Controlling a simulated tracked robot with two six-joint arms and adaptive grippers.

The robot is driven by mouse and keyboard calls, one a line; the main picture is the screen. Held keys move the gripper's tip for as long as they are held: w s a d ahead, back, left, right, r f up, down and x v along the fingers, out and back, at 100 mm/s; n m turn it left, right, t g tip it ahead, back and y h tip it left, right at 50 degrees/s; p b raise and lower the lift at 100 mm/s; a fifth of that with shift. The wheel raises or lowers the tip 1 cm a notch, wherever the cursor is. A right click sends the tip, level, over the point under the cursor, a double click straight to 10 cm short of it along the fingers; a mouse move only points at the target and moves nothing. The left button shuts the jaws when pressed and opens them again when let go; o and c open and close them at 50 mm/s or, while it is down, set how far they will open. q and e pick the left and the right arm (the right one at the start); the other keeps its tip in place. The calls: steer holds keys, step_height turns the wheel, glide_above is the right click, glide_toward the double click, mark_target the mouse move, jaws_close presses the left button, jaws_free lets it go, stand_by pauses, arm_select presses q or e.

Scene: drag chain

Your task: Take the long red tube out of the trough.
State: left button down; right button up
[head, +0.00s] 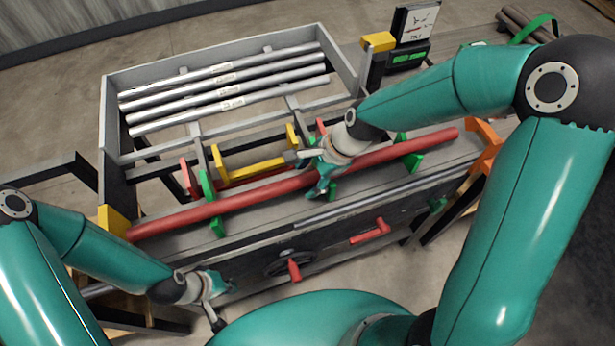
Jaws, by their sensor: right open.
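The long red tube (230,203) lies slantwise along the grey trough (268,222), between green brackets, with its left end near a yellow block and its right end near an orange stop. My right gripper (322,178) is open at the middle of the tube, its teal fingers overlapping the tube in the picture. I cannot tell whether they touch it. My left gripper (216,296) is low in front of the trough, apart from the tube. Its fingers are too small and dark to tell open from shut.
Several silver tubes (225,85) lie in a grey rack (104,130) behind the trough. A yellow bar (252,170) and red and green brackets (207,190) stand close to the tube. A red handle (370,233) and handwheel (290,265) project from the front. A gauge (414,22) stands at the back right.

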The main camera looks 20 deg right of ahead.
jaws_close()
steer(key=shift+w+r, duration=0.1)
steer(key=shift+r, duration=0.1)
stand_by(0.4)
